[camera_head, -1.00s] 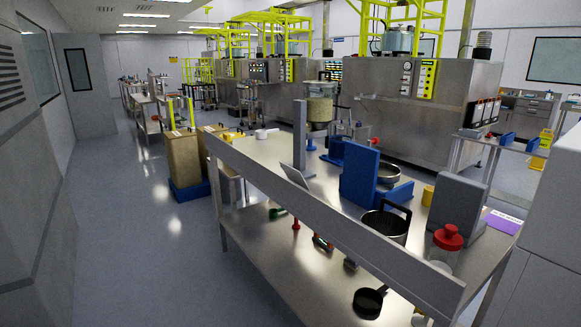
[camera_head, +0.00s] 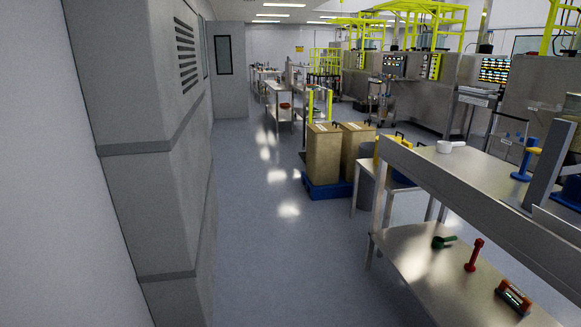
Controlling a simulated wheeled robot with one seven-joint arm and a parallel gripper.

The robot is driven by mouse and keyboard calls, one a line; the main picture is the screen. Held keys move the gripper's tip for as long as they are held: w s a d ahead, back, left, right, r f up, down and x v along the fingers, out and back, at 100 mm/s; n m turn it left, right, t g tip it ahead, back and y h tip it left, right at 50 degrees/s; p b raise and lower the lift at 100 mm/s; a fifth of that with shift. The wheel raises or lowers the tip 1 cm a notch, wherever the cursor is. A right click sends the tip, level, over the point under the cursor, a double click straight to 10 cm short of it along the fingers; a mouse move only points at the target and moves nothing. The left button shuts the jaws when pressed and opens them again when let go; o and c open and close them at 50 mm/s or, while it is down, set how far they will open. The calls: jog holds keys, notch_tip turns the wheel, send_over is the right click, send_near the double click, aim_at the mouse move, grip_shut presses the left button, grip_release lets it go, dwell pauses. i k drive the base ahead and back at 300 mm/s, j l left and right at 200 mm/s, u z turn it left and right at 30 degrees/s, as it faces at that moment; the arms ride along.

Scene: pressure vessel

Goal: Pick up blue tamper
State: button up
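A blue upright tool that looks like the tamper (camera_head: 525,160) stands on the steel table's top (camera_head: 470,175) at the right of the head view. It has a round foot and a thin stem. A yellow piece shows at its upper end. My gripper is not in view, so I cannot see whether it is open or shut.
A white scoop (camera_head: 450,146) lies on top. Tan bins (camera_head: 323,155) stand on a blue base. The aisle floor (camera_head: 270,250) is clear.

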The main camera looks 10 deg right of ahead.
aim_at(532, 142)
jog(key=i+z, duration=0.1)
jog(key=i, duration=0.4)
jog(key=i+j+z, duration=0.1)
jog(key=i, duration=0.4)
jog(key=i+j+z, duration=0.1)
jog(key=i+j, duration=0.15)
jog(key=i, duration=0.25)
